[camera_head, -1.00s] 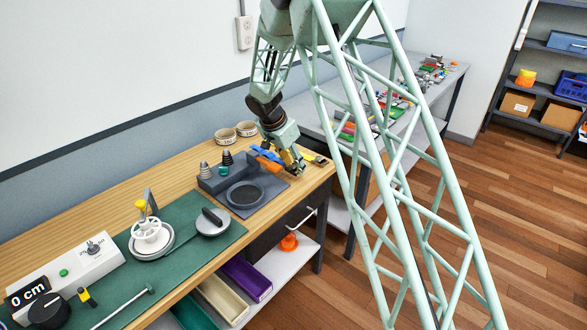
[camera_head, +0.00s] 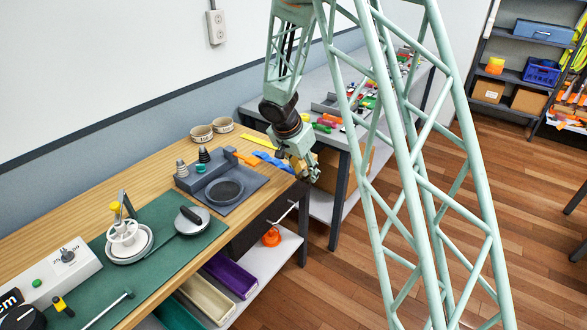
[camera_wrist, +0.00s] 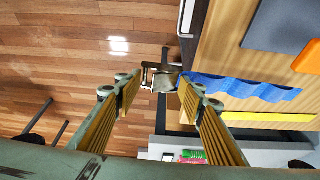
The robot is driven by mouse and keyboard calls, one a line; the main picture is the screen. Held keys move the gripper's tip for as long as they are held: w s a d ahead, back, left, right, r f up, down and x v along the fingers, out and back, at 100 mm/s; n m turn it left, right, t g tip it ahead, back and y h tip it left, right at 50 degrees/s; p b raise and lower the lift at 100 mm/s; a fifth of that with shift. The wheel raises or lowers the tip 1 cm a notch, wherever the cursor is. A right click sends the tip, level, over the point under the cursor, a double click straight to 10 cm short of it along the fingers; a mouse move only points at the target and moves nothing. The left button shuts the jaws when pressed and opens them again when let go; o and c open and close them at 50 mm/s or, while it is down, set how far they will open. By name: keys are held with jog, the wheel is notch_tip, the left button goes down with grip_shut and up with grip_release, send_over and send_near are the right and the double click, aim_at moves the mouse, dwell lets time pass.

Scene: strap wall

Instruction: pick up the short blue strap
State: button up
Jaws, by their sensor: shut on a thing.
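The short blue strap (camera_wrist: 240,87) lies wavy along the bench top in the wrist view, its near end reaching to my fingertips at the bench edge. It also shows in the head view (camera_head: 272,160), running across the front right corner of the bench. My gripper (camera_head: 308,172) is just off that corner. In the wrist view my gripper (camera_wrist: 161,80) has a grey metal piece between its fingertips, at the strap's end, and is shut on the strap there. The exact contact is partly hidden by the fingers.
A yellow strap (camera_head: 257,139) and an orange piece (camera_head: 246,158) lie beside the blue strap. A grey tray (camera_head: 250,184) stands to the left. A second bench (camera_head: 345,75) with several coloured items is behind. Open floor (camera_head: 400,270) lies in front.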

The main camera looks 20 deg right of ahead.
jog(key=shift+s+d, duration=0.85)
jog(key=shift+s, duration=0.3)
jog(key=shift+r, duration=0.1)
